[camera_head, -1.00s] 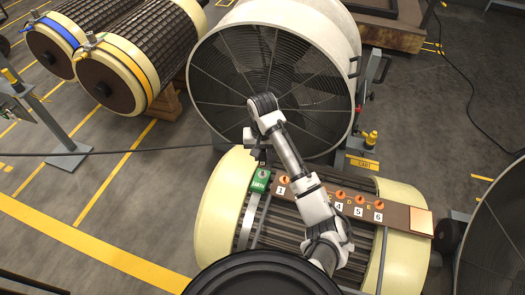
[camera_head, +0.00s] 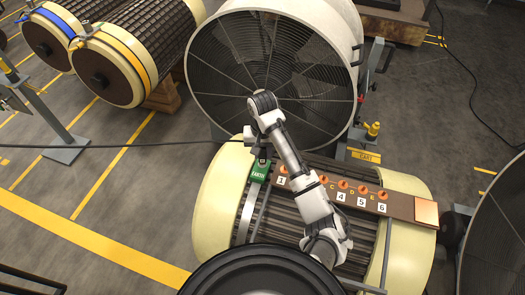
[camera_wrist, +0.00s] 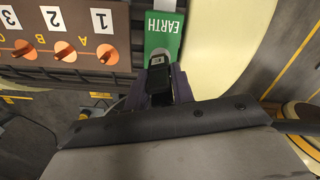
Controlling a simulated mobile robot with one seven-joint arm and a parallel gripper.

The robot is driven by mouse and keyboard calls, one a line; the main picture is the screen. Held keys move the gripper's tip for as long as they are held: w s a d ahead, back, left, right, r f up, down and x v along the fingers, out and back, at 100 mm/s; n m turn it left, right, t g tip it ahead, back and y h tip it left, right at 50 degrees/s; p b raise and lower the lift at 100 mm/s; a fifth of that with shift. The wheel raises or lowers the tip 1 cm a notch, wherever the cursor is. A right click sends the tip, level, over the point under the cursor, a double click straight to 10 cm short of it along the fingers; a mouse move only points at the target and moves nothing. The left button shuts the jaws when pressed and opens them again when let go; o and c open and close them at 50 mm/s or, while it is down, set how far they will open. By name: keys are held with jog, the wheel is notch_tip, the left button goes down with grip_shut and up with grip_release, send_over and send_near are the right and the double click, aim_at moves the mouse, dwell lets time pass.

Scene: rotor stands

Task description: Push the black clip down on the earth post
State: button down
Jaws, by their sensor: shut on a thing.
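My gripper (camera_wrist: 165,88) is shut on the black clip (camera_wrist: 159,83), which sits between its two dark fingers in the wrist view. The clip's front end is at the lower edge of the green EARTH plate (camera_wrist: 163,35). The earth post is mostly hidden by the clip and fingers, and I cannot tell whether the clip is seated on it. In the head view my gripper (camera_head: 263,160) is right at the green plate (camera_head: 259,173), at the left end of the brown terminal board (camera_head: 398,206).
Orange terminals (camera_head: 343,184) with number labels run along the board to the right of the plate. A large round fan housing (camera_head: 205,110) stands close behind. A cream-ended rotor (camera_head: 215,200) lies under the board. Open floor (camera_head: 140,205) is to the left.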

jog(key=shift+f, duration=0.5)
dwell(0.3)
jog(key=c, duration=1.1)
grip_release()
jog(key=shift+r, duration=0.1)
